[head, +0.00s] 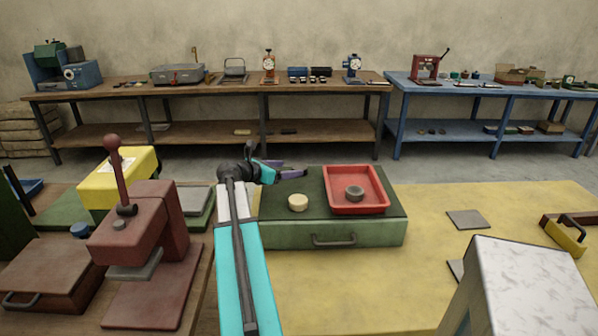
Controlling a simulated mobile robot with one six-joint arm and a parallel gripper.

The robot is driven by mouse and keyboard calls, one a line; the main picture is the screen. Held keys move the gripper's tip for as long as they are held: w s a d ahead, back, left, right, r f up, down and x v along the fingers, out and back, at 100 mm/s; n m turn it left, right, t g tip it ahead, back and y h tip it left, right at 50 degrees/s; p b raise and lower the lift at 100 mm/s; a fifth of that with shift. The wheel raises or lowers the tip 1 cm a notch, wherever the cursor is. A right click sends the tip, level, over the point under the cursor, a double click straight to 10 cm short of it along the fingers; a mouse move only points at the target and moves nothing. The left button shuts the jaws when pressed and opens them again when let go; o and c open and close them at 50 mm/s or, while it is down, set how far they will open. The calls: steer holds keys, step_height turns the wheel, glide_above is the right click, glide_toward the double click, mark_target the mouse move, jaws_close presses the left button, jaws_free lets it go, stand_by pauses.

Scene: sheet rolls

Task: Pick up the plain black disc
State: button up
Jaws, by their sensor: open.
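A dark grey to black disc (354,193) lies in a red tray (331,188). The tray sits on the right part of the top of a green box with a drawer handle (331,234). A cream disc (298,203) lies on the box top, left of the tray. My gripper (290,170) is open above the back left part of the green box, apart from the dark disc and up and left of it. One purple finger points right; the rest of the gripper is partly hidden by its own wrist.
A maroon press with a lever (140,235) and a yellow box (115,180) stand at the left. The yellow table surface (400,290) is largely clear. A grey square plate (468,220) and a pale block (525,290) are at the right. Workbenches line the back wall.

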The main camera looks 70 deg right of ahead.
mark_target(300, 167)
steer(key=shift+d, duration=0.1)
steer(key=x, duration=0.2)
steer(key=p+x, duration=0.1)
steer(key=x, duration=0.1)
steer(key=shift+s+d+r, duration=0.1)
steer(key=shift+s+r, duration=0.15)
steer(key=shift+s+d+f, duration=0.2)
steer(key=shift+d+f, duration=0.05)
steer(key=shift+d, duration=0.1)
stand_by(0.3)
steer(key=c, duration=1.2)
steer(key=shift+o, duration=0.2)
steer(key=shift+r, duration=0.1)
